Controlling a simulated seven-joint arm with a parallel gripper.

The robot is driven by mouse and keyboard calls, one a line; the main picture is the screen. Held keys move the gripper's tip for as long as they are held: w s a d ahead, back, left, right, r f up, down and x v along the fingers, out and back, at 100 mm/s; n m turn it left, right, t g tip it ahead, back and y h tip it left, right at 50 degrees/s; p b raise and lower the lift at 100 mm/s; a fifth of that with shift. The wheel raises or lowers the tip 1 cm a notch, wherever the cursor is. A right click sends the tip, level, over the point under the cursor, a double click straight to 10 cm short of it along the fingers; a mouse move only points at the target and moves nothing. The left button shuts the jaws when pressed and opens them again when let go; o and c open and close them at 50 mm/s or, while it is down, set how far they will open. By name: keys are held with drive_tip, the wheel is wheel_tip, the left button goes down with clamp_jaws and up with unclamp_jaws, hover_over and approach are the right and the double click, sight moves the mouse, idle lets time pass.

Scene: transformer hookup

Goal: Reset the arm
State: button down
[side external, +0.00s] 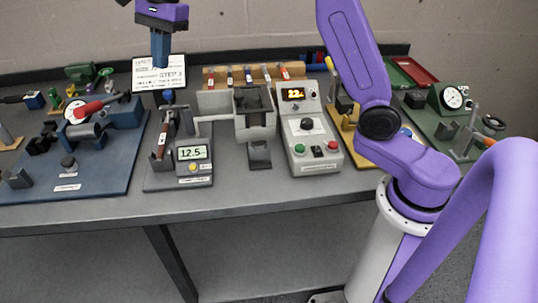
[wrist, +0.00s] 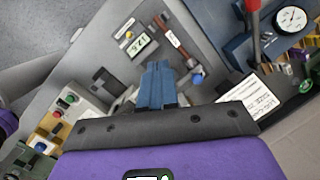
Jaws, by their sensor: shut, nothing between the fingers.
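My gripper (side external: 160,52) is at the upper left of the side external view, raised above the back part of the bench, in front of a white sign board (side external: 159,74). Its blue fingers are together and hold nothing. In the wrist view my gripper (wrist: 159,68) points down at the bench, with its fingers shut. It is clear of the devices below. My purple arm comes in from the right of the side external view, and part of it is cut off at the top edge.
Below is a grey device with a "12.5" display (side external: 191,153). Right of it stand a grey box (side external: 254,118) and a control box (side external: 309,135) with a lit display. A blue station (side external: 60,165) with a red-handled lever is at left, a green station (side external: 450,115) at right.

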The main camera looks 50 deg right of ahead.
drive_tip(key=s+f+n+h, duration=0.1)
drive_tip(key=s+f+n, duration=0.1)
drive_tip(key=s+n, duration=0.55)
drive_tip(key=s+f+n, duration=0.3)
drive_tip(key=s+n, duration=0.2)
drive_tip(key=s, duration=0.6)
drive_tip(key=s+d+f+n, duration=0.4)
drive_tip(key=s+n, duration=0.3)
drive_tip(key=s, duration=0.2)
drive_tip(key=s+d+f+n+h, duration=0.1)
drive_tip(key=s+d+f+n, duration=0.3)
drive_tip(key=s+d+n, duration=0.2)
drive_tip(key=s+n, duration=0.2)
drive_tip(key=s, duration=0.2)
drive_tip(key=shift+d+f+g, duration=0.15)
drive_tip(key=shift+d+g, duration=0.15)
drive_tip(key=shift+d, duration=0.05)
